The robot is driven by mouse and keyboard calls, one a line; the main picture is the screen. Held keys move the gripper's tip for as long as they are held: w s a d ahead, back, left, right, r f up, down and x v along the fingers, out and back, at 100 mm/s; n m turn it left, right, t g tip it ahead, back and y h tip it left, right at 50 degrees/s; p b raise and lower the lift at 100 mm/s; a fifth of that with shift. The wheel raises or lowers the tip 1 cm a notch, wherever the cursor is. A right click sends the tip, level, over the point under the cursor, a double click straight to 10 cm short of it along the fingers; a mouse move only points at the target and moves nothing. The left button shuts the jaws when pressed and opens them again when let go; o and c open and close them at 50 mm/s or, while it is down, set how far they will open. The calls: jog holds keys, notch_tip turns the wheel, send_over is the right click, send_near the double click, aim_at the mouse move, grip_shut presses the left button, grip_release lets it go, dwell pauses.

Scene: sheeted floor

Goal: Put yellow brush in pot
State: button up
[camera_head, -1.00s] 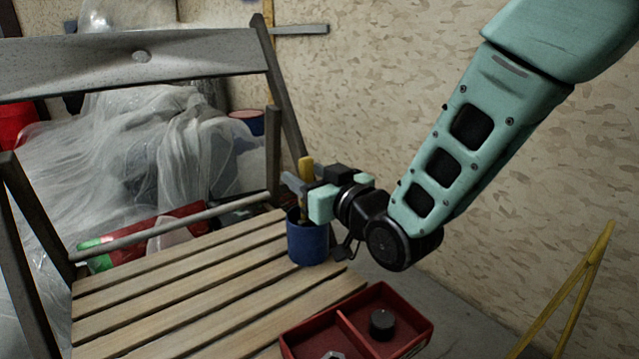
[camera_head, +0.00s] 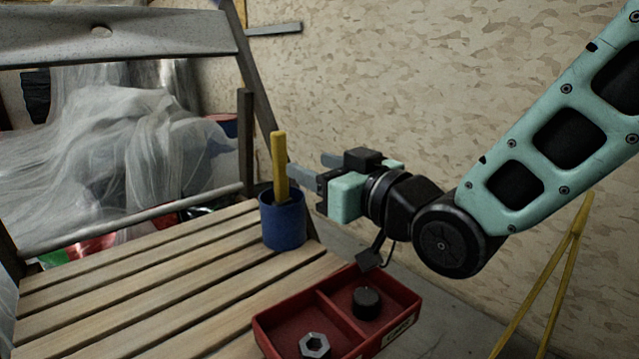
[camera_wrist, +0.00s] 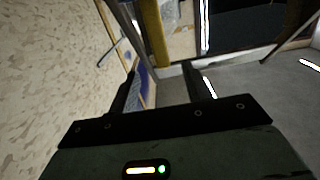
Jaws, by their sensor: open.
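The yellow brush (camera_head: 280,165) stands nearly upright in the blue pot (camera_head: 283,222), its yellow handle sticking up above the rim. Its lower end is hidden inside the pot. The pot stands on the slatted wooden seat near its back right corner. My gripper (camera_head: 306,168) is open and empty, just right of the brush handle and above the pot's right side. In the wrist view the yellow handle (camera_wrist: 153,35) shows beyond the open fingers (camera_wrist: 160,80), and part of the blue pot (camera_wrist: 143,88) shows by the left finger.
A red two-part tray (camera_head: 335,318) lies at the seat's front right, holding a dark round knob (camera_head: 366,302) and a hex nut (camera_head: 315,345). The chair's back frame (camera_head: 120,40) rises behind. A yellow folding frame (camera_head: 548,270) stands at right. The seat's left side is clear.

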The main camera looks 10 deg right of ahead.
jog(key=s+d+f+g+h+p, duration=0.1)
jog(key=s+d+g+h+p, duration=0.5)
jog(key=s, duration=0.5)
jog(key=s+d+f+g+h+p, duration=0.1)
jog(key=s+d+g+h+p, duration=0.15)
jog(key=s+g+p, duration=0.75)
notch_tip(320, 180, up, 38)
jog(key=s+t+p, duration=0.1)
jog(key=p, duration=3.5)
jog(key=shift+s+a+n+h, duration=0.2)
jog(key=shift+n+h, duration=0.2)
jog(key=shift+h, duration=0.05)
